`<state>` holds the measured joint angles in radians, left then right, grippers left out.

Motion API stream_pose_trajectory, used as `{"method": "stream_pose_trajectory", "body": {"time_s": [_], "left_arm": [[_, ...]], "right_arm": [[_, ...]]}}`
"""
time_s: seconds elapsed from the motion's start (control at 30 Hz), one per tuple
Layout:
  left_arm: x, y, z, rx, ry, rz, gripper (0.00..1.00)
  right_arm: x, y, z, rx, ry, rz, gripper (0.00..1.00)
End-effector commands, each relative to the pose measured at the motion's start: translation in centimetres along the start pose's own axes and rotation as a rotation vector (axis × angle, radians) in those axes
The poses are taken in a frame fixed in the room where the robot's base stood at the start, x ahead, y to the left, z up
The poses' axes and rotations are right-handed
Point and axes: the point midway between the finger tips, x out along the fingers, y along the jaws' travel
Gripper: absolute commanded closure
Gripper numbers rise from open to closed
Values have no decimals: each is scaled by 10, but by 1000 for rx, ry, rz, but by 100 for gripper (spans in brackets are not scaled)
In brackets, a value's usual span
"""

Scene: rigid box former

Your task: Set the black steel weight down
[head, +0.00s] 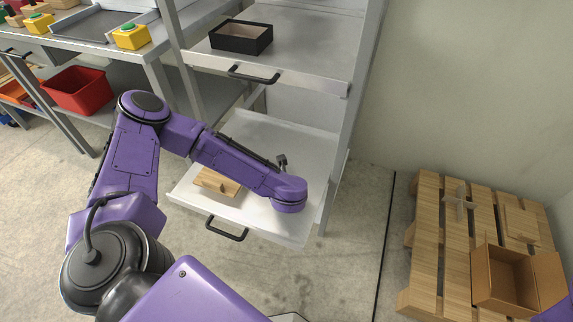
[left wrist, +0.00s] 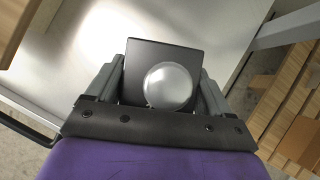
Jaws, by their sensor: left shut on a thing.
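The black steel weight (left wrist: 143,60) shows in the left wrist view as a dark square block with a round silver knob on its face. My left gripper (left wrist: 160,82) is shut on it, with one grey finger on each side. In the head view my left arm reaches over the pulled-out lower white shelf (head: 262,228). The wrist there hides the weight and most of the gripper. I cannot tell whether the weight touches the shelf. My right gripper is not in view.
A wooden block (head: 218,182) lies on the lower shelf, left of my wrist. An open black box (head: 241,38) stands on the upper shelf. A pallet (head: 427,245) at right carries an open cardboard box (head: 503,278) and wooden pieces. A red bin (head: 78,90) sits under the workbench.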

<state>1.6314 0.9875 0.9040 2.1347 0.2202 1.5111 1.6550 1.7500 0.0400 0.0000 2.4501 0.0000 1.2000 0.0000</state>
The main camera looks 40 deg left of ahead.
Motion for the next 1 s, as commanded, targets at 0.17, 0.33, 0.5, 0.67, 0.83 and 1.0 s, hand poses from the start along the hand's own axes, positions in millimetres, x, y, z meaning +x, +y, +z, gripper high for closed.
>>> {"method": "stream_pose_trajectory", "body": {"time_s": [0.17,0.33,0.5,0.67,0.83,1.0], "left_arm": [[13,-1,-8,-2,-4,-4,100],[14,1,-11,1,2,2,9],[14,1,-10,0,2,2,0],[7,0,-9,0,1,0,0],[-31,0,-8,1,1,-3,0],[-74,0,-8,2,0,-3,0]], "right_arm": [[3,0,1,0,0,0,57],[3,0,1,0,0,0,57],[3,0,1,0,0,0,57],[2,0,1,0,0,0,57],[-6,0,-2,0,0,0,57],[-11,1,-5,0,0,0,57]]}}
